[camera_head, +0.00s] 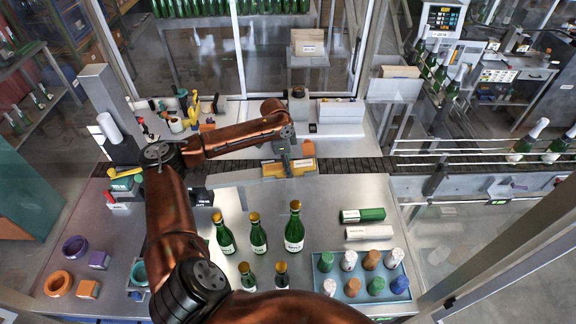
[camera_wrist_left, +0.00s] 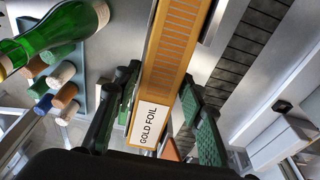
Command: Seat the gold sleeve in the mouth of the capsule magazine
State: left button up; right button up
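The gold sleeve (camera_head: 275,171) lies at the back edge of the steel table, beside the dark conveyor. In the left wrist view it is a long slotted gold box (camera_wrist_left: 176,48) with a white label reading GOLD FOIL. My left gripper (camera_head: 287,158) is over it, coming down from above. In the left wrist view its green-padded fingers (camera_wrist_left: 164,110) stand on either side of the labelled end, with a gap showing at the right finger. I cannot tell which part is the capsule magazine; a tall grey machine (camera_head: 104,95) stands at the left. My right gripper is not in view.
Several green bottles (camera_head: 258,235) stand mid-table. Green (camera_head: 372,214) and white (camera_head: 369,232) sleeves lie to their right, behind a blue tray (camera_head: 333,275) of coloured capsules. Purple (camera_head: 75,248) and orange (camera_head: 58,283) rings lie front left. The conveyor (camera_head: 350,166) runs behind.

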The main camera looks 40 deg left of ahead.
aim_at(282, 166)
pick_arm(q)
jog(key=o, duration=0.3)
notch_tip(282, 166, up, 12)
jog(key=s+a, duration=0.1)
jog(key=shift+s+a, duration=0.2)
jog(key=shift+a, duration=0.1)
jog(key=shift+f, duration=0.1)
dwell(0.6)
